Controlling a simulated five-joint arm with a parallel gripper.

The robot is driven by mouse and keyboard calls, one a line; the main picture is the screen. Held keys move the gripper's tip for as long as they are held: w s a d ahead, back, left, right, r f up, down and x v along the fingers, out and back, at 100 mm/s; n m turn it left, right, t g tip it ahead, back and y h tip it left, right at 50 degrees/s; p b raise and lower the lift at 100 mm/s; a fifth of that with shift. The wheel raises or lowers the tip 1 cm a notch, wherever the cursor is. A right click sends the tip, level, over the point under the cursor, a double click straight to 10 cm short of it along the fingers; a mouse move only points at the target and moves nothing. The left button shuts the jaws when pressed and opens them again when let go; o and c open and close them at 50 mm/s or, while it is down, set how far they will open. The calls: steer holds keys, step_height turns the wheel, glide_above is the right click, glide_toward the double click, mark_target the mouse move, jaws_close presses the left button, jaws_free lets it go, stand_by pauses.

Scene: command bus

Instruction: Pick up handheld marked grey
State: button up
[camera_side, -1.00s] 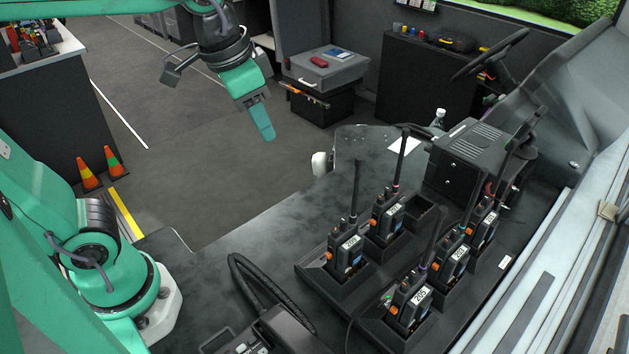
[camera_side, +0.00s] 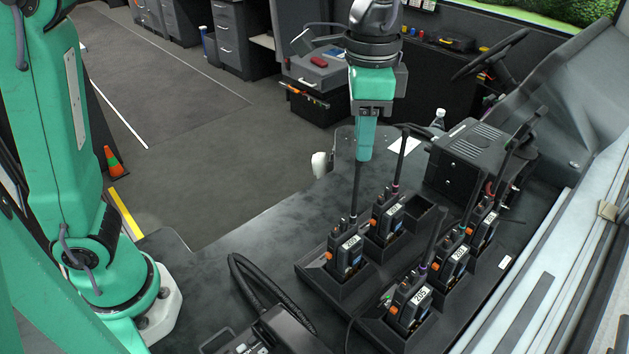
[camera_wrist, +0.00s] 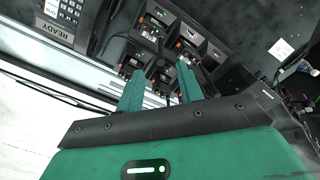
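Several black handhelds with orange buttons and tall antennas stand in dark charger slots. In the side view one is at front left (camera_side: 348,250), one behind it (camera_side: 388,217), and others are in the right row (camera_side: 408,303), (camera_side: 452,258), (camera_side: 483,223). Small coloured bands sit at some antenna bases; I cannot tell which is grey. My gripper (camera_side: 364,156) hangs empty above the left row, its tip beside the front-left handheld's antenna. In the wrist view its two fingers (camera_wrist: 160,88) are apart, with handhelds beyond them, partly hidden.
An empty slot (camera_side: 424,211) lies behind the left row. A black box (camera_side: 468,155) stands behind the chargers. A console with a coiled cable (camera_side: 265,290) is at the front. A white paper (camera_side: 404,145) lies on the desk. The tall antennas crowd the space above the chargers.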

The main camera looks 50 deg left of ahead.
mark_target(358, 166)
steer(key=shift+f, duration=1.3)
steer(key=shift+a+f, duration=0.15)
steer(key=shift+f, duration=2.45)
jaws_close()
